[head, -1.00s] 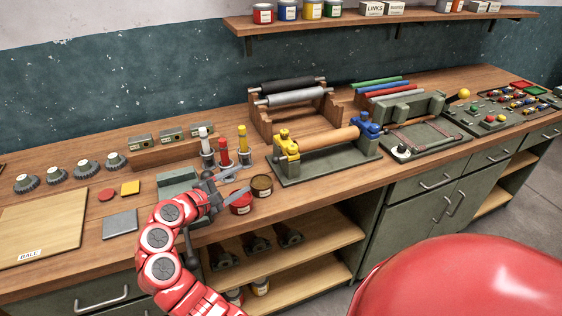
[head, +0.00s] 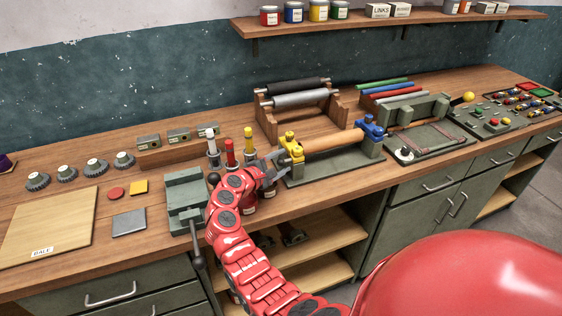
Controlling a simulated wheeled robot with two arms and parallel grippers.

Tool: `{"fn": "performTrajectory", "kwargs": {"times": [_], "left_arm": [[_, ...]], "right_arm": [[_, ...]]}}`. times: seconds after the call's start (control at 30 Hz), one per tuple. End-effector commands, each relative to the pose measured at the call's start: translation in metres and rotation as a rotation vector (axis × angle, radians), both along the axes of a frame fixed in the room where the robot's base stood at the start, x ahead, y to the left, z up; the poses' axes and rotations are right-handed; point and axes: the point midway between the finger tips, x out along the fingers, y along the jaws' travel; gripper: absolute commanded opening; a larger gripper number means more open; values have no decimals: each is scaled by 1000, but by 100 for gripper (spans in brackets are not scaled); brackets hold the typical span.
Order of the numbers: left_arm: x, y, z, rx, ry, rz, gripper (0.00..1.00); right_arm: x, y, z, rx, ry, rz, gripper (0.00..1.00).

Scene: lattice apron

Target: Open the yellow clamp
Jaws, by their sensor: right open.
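The yellow clamp (head: 291,144) stands at the left end of a grey-green stand (head: 340,167), at the left end of a wooden roller (head: 333,141). A blue clamp (head: 371,130) stands at the roller's right end. I cannot tell whether the yellow clamp's top is latched. My right gripper (head: 283,168) is open, just left of and in front of the yellow clamp. Its fingertips point at the clamp's lower part and partly overlap it in the picture; I cannot tell whether they touch. My left gripper is not in view.
A green vise (head: 186,194) stands left of my right arm. White, red and yellow tubes (head: 230,153) stand behind my gripper. Cans below it are partly hidden by my arm. A rack with black and grey rollers (head: 298,98) stands behind the stand.

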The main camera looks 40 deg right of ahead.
Motion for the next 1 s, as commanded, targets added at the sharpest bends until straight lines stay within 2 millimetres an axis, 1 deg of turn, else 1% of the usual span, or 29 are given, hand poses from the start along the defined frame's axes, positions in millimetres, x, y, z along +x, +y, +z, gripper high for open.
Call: {"fn": "performTrajectory", "kwargs": {"times": [0.17, 0.2, 0.27, 0.3, 0.37, 0.4, 0.53, 1.0], "left_arm": [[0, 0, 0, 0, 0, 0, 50], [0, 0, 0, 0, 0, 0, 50], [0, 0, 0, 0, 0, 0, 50], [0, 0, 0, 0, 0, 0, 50], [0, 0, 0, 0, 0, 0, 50], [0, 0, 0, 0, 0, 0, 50], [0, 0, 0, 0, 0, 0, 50], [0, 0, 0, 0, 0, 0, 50]], "right_arm": [[0, 0, 0, 0, 0, 0, 62], [0, 0, 0, 1, 0, -1, 60], [0, 0, 0, -1, 0, -1, 49], [0, 0, 0, 0, 0, -1, 42], [0, 0, 0, 0, 0, -1, 31], [0, 0, 0, 0, 0, -1, 24], [0, 0, 0, 0, 0, -1, 0], [-1, 0, -1, 0, 1, -1, 0]]}}
